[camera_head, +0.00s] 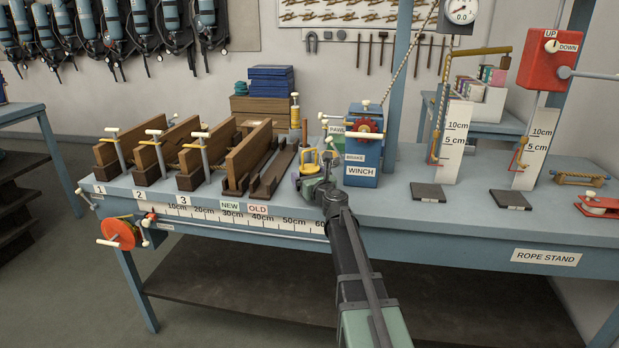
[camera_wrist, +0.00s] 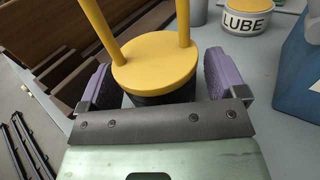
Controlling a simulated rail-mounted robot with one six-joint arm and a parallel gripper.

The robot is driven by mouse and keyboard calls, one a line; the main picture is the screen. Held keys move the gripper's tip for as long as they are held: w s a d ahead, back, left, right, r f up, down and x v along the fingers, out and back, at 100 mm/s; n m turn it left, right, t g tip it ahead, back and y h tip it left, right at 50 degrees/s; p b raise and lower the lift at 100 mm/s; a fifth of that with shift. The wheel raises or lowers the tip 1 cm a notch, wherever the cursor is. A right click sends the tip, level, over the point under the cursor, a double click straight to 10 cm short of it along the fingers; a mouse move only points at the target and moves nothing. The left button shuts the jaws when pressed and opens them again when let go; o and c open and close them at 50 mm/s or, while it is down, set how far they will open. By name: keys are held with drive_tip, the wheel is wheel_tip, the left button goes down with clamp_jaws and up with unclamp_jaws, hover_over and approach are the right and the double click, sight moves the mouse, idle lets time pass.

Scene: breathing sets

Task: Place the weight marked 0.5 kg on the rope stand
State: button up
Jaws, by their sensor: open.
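A weight with a round yellow top, a yellow upright handle and a dark body stands on the bench (camera_head: 310,168); its top (camera_wrist: 155,66) fills the upper middle of the wrist view. No marking on it can be read. My gripper (camera_head: 316,182) is open, with its two purple-padded fingers (camera_wrist: 158,72) on either side of the weight. I cannot tell whether the pads touch it. A white label reading ROPE STAND (camera_head: 546,257) is on the bench's front edge at the right.
The blue winch (camera_head: 363,150) stands just right of the weight, and a LUBE tin (camera_wrist: 247,20) is near it. Wooden troughs (camera_head: 270,170) lie to the left. Two white height gauges (camera_head: 453,140) with dark base plates (camera_head: 428,194) stand right. The bench front (camera_head: 400,215) has free room.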

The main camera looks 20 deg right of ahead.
drive_tip(key=s, duration=1.2)
drive_tip(key=shift+a, duration=0.25)
idle(0.4)
